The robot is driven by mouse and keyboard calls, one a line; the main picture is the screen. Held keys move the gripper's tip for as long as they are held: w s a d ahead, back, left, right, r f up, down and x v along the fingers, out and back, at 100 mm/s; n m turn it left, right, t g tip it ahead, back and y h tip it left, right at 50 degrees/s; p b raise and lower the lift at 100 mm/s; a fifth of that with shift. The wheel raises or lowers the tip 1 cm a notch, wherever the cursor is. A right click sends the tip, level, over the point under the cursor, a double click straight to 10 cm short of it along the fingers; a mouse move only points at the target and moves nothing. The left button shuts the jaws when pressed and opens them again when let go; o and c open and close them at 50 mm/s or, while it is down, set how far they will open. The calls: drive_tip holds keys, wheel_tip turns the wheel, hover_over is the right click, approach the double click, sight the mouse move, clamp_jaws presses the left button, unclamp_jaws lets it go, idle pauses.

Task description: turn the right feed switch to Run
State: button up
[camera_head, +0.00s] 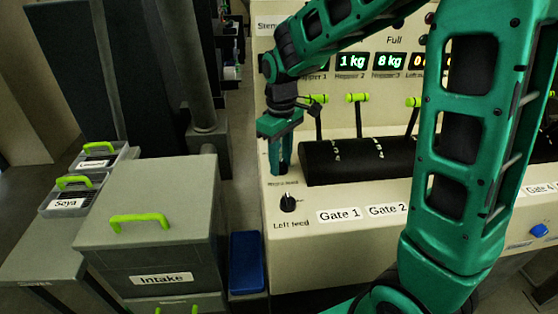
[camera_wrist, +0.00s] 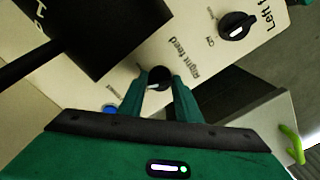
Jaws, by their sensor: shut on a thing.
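The right feed switch (camera_wrist: 158,76) is a dark round knob on the cream panel, beside its "Right feed" lettering in the wrist view. My gripper (camera_wrist: 160,84) has one green finger on each side of this knob and is shut on it. A small pale mark shows on the knob, but I cannot tell which setting it points to. In the head view my gripper (camera_head: 281,168) points down at the panel, and its fingers hide the knob. The left feed switch (camera_head: 288,202) is a separate black knob nearer the panel's front edge; it also shows in the wrist view (camera_wrist: 236,25).
A black cylinder (camera_head: 330,160) lies along the panel right of my gripper. Levers with lime handles (camera_head: 357,98) stand behind it, below lit weight displays (camera_head: 352,62). A grey Intake box (camera_head: 150,210) and a blue bin (camera_head: 247,262) stand to the left.

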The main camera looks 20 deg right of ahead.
sight(281, 161)
drive_tip(key=m, duration=0.3)
drive_tip(key=shift+w+d+m, duration=0.1)
drive_tip(key=shift+m, duration=2)
drive_tip(key=o, duration=1.1)
drive_tip(key=shift+c, duration=0.2)
wheel_tip(281, 161, up, 11)
drive_tip(key=shift+f, duration=0.15)
